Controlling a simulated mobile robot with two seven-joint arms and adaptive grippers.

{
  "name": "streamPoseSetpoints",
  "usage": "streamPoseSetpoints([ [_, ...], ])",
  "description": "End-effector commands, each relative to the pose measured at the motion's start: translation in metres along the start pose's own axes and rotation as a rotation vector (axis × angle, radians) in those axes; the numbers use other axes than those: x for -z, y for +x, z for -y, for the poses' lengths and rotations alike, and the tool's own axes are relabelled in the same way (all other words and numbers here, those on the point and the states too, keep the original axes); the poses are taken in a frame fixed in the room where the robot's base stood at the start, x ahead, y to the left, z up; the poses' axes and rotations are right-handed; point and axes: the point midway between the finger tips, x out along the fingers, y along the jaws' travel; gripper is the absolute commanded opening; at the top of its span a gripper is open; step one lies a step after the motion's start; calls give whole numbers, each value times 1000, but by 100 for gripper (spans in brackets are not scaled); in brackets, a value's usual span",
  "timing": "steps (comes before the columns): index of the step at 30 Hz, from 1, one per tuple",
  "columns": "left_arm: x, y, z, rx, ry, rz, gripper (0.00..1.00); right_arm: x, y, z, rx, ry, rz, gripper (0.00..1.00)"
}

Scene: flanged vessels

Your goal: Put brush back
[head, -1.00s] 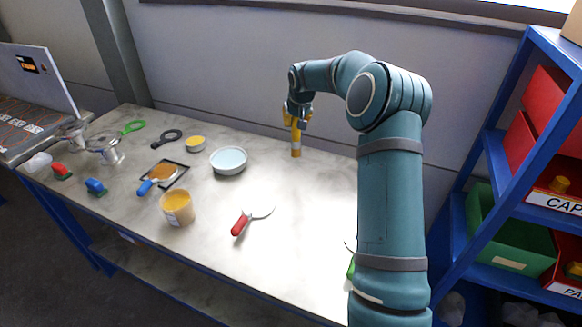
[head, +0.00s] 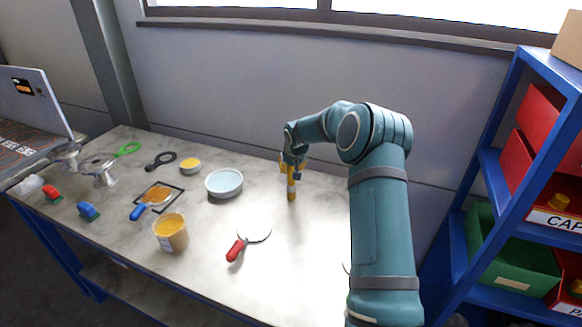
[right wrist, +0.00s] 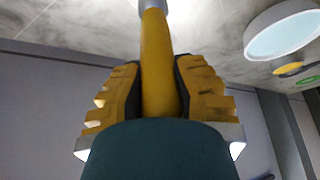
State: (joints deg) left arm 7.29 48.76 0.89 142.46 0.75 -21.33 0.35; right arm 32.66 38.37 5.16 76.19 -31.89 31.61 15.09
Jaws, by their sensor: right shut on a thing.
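My right gripper (head: 292,165) is shut on a brush (head: 291,190) with a yellow handle. The brush hangs upright, lower end down, over the back part of the bench (head: 310,240). I cannot tell whether its lower end touches the surface. In the right wrist view, the yellow handle (right wrist: 157,65) runs between the two yellow finger pads of the gripper (right wrist: 160,85), with a grey collar at the top edge; the bristles are out of frame. My left gripper is not in view.
A pale blue dish (head: 224,183) stands left of the brush. A red-handled tool (head: 236,249) lies in front, with a tub of yellow material (head: 170,233) to its left. The wall is behind the bench; a blue shelf (head: 484,165) with bins stands at right.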

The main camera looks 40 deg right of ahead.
Motion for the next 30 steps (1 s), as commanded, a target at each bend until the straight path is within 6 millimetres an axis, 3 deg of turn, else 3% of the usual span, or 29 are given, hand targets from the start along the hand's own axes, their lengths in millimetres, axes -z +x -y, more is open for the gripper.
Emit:
streamPoseSetpoints([
  [10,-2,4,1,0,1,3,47,-1,3,0,0,0,-1,0],
  [11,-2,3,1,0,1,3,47,-1,2,0,0,0,-1,39],
  [12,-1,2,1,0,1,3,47,-1,2,0,0,0,-1,49],
  [23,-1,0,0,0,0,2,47,0,0,0,0,0,-1,49],
  [26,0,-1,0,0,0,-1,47,2,-8,0,0,-1,-3,49],
  [30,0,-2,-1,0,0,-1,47,2,-34,0,0,-1,-5,49],
])
